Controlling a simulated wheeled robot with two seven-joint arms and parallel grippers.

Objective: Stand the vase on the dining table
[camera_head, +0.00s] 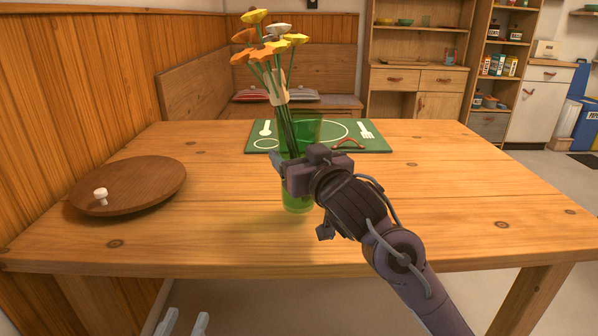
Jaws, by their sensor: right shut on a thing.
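A green see-through vase (297,202) holding several yellow, orange and white flowers (270,45) is upright over the near middle of the dining table (440,200). My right gripper (283,168) comes in from the lower right and is shut on the vase's side. The gripper and wrist hide part of the vase. The vase's base appears at or just above the tabletop; I cannot tell if it touches. My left gripper (182,322) shows only as two pale fingertips, apart and with nothing between them, at the bottom left, below the table's front edge.
A round brown wooden plate (140,185) with a small white knob-like thing (101,196) lies at the table's left. A green placemat (376,144) with cutlery shapes lies behind the vase. The table's right side is clear. A wooden bench (195,85) stands behind.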

